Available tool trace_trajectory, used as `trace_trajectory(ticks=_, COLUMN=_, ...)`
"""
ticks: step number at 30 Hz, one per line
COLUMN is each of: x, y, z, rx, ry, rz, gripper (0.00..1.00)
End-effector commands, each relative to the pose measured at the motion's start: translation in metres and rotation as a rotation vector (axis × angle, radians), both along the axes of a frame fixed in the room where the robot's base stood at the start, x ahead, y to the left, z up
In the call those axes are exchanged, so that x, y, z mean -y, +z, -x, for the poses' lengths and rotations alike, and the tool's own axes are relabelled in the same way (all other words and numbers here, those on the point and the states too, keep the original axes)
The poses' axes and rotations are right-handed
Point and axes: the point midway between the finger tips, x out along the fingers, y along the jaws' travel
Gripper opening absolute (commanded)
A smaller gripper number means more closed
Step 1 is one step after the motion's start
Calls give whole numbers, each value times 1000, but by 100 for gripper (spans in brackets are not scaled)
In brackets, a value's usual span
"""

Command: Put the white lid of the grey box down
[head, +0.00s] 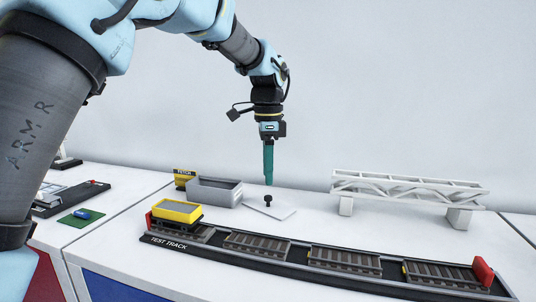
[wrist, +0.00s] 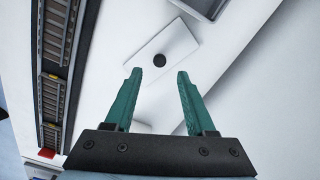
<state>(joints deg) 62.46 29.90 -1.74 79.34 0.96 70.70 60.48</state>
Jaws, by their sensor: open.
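The white lid (head: 281,210) with a black knob (head: 268,200) lies flat on the white table, just right of the grey box (head: 214,192). The grey box stands uncovered. In the wrist view the lid (wrist: 150,62) and its round dark knob (wrist: 160,60) lie beyond the fingertips, and a corner of the grey box (wrist: 207,8) shows at the top. My gripper (head: 268,184) is above the lid near its knob, pointing down. In the wrist view its teal fingers (wrist: 159,75) are apart with nothing between them.
A black test track (head: 345,270) runs along the front with a yellow wagon (head: 178,212) at its left end. A white bridge model (head: 410,186) stands to the right. Bare table lies between lid and bridge.

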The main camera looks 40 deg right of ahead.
Motion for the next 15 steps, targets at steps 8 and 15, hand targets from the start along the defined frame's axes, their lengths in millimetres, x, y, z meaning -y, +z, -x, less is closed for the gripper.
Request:
trace_trajectory(ticks=8, x=1, y=48, z=0, rx=1, ry=-1, rz=3, gripper=55)
trace_trajectory(ticks=15, x=0, y=62, z=0, rx=-1, ry=0, rz=-1, gripper=55)
